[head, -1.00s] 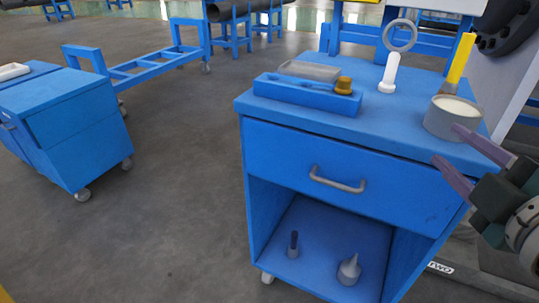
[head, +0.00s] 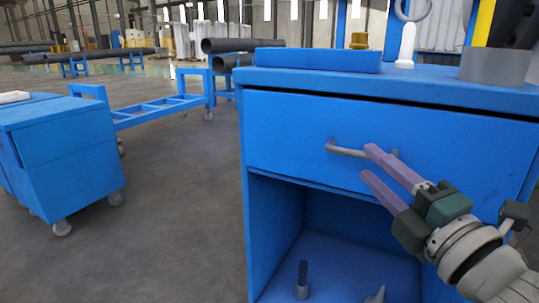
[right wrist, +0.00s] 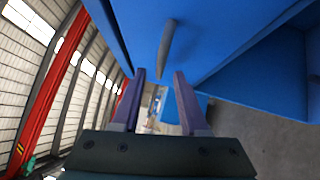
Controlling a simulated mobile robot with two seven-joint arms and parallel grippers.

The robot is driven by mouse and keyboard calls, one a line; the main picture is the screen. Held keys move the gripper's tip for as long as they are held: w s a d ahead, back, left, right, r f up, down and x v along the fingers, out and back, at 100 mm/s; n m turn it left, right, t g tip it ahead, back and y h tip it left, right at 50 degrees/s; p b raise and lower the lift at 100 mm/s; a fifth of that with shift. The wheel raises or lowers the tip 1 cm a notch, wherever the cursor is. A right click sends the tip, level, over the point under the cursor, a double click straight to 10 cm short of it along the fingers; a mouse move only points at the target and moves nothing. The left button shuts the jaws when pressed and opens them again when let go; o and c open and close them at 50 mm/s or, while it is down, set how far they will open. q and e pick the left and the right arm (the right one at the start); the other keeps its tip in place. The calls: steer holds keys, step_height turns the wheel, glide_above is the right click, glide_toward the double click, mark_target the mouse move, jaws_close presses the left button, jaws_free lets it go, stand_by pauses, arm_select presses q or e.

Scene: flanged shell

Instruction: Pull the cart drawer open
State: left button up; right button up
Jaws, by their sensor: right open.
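The blue cart (head: 258,220) stands at the right in the head view. Its drawer (head: 290,130) looks shut, with a thin dark gap along the top edge. A grey bar handle (head: 340,149) is on the drawer front. My right gripper (head: 368,161) is open and empty. Its purple fingers are at the handle in the head view, one covering part of its right end. In the right wrist view the handle (right wrist: 168,42) lies ahead of and between the open fingertips (right wrist: 160,73); contact cannot be told. My left gripper is not in view.
On the cart top are a blue tray (head: 315,60), a white ring-topped part (head: 406,45) and a grey tin (head: 497,66). Small parts stand on the open shelf (head: 335,260). Another blue cart (head: 65,150) stands left; the floor between is clear.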

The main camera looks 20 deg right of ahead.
mark_target(361, 157)
steer(key=w, duration=0.5)
steer(key=shift+d+r+b, duration=0.2)
steer(key=shift+r+b, duration=0.1)
steer(key=shift+b, duration=0.1)
steer(key=shift+c, duration=0.3)
jaws_close()
stand_by(0.6)
